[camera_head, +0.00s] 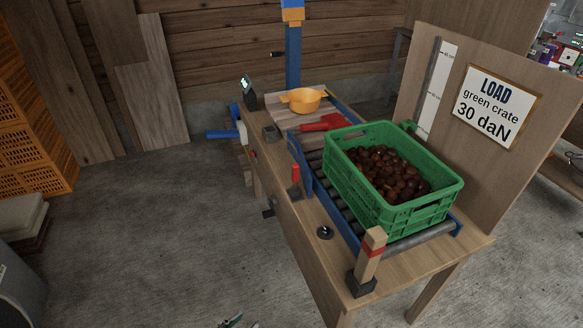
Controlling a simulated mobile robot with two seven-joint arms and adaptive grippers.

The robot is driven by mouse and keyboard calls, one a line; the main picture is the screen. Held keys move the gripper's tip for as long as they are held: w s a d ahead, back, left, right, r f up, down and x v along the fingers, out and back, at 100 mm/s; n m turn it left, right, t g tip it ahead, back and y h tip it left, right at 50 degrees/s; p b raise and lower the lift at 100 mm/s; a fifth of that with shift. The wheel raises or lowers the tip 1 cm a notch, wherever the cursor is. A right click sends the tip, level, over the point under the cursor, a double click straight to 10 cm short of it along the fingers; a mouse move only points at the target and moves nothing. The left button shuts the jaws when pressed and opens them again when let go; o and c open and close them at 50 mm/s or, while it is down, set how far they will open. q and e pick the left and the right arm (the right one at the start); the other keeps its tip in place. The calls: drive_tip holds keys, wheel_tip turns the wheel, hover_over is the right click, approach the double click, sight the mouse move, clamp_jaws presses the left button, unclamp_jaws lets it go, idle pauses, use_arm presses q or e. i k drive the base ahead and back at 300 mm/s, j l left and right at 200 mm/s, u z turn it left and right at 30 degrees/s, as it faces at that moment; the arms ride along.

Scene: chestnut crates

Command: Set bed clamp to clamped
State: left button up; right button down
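No label marks the bed clamp, and I cannot tell which fitting it is. A short upright red-handled lever (295,176) stands on a dark base at the bench's left side, beside the roller bed (322,190). A black knob (325,232) sits on the bench top nearer the front. A wooden lever with a red band (371,252) rises from a black base at the front corner, tilted slightly right. Neither of my grippers shows clearly. A small dark piece at the bottom edge is cut off, and I cannot tell what it is.
A green crate (400,217) of chestnuts stands on the rollers. Behind it are a red object (322,123) and an orange pot (302,100). A board with a load sign (497,105) rises along the bench's right side.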

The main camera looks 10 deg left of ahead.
sight(295, 168)
drive_tip(key=j+z, duration=0.3)
drive_tip(key=j, duration=0.15)
drive_tip(key=j+z, duration=0.25)
drive_tip(key=j, duration=0.2)
drive_tip(key=j+z, duration=0.3)
drive_tip(key=j, duration=0.15)
drive_tip(key=j+z, duration=0.25)
drive_tip(key=j, duration=0.2)
drive_tip(key=j+z, duration=0.4)
drive_tip(key=j, duration=0.55)
drive_tip(key=i+j+u, duration=0.1)
drive_tip(key=j, duration=1.8)
drive_tip(key=j+z, duration=0.25)
drive_tip(key=j, duration=0.15)
drive_tip(key=k+j+z, duration=0.25)
drive_tip(key=i+j, duration=0.1)
